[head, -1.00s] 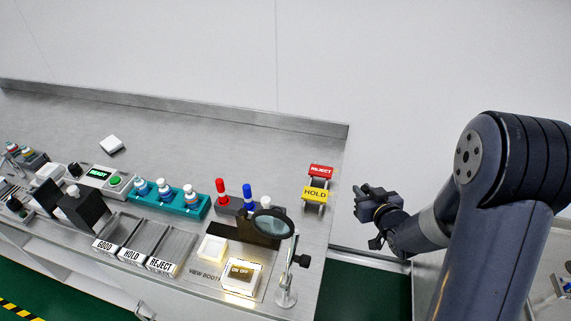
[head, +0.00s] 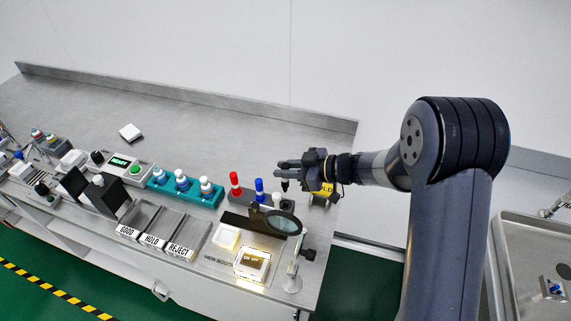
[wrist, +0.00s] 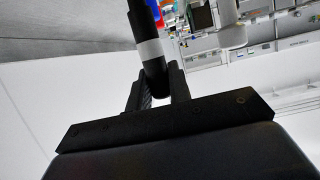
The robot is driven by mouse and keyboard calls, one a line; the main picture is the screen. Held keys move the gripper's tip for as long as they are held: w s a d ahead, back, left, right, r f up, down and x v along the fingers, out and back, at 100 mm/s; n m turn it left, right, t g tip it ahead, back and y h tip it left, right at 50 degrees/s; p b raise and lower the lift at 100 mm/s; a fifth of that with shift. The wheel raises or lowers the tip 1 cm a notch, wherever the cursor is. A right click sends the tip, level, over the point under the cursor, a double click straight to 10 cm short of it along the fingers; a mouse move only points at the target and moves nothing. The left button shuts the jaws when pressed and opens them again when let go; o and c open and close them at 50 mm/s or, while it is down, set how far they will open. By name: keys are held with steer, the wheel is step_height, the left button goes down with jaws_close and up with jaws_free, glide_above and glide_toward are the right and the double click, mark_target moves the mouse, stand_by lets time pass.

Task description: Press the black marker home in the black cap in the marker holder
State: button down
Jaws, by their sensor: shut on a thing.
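The black marker (wrist: 150,48), with a white band, is between the fingers of my gripper (wrist: 160,88) in the wrist view. In the head view my gripper (head: 282,170) is shut on it, and its dark lower end (head: 285,187) shows below the fingers. The marker holder (head: 247,204) is a dark block below and left of my gripper. A red marker (head: 235,183) and a blue marker (head: 259,190) stand in it. A short white piece (head: 278,200) stands at its right end, below the gripper. I cannot make out the black cap.
A magnifier lens (head: 283,224) on a stand is close in front of the holder. A teal rack (head: 187,189) of bottles is to the left. The back of the bench is clear.

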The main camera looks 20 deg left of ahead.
mark_target(286, 191)
steer(key=shift+s+a+f, duration=0.1)
steer(key=shift+f, duration=0.1)
step_height(286, 191, down, 6)
steer(key=b, duration=0.6)
steer(key=shift+f+b, duration=0.1)
steer(key=shift+b, duration=0.2)
steer(key=shift+f+b, duration=0.35)
steer(key=shift+f, duration=0.55)
steer(key=shift+r+p, duration=0.1)
steer(key=shift+p, duration=0.2)
steer(key=shift+d+f, duration=0.2)
steer(key=shift+f, duration=0.25)
stand_by(0.5)
steer(key=c, duration=1.2)
jaws_free()
steer(key=b+v, duration=0.1)
steer(key=v, duration=0.9)
steer(key=shift+d+r+b, duration=0.15)
steer(key=shift+d+b, duration=0.2)
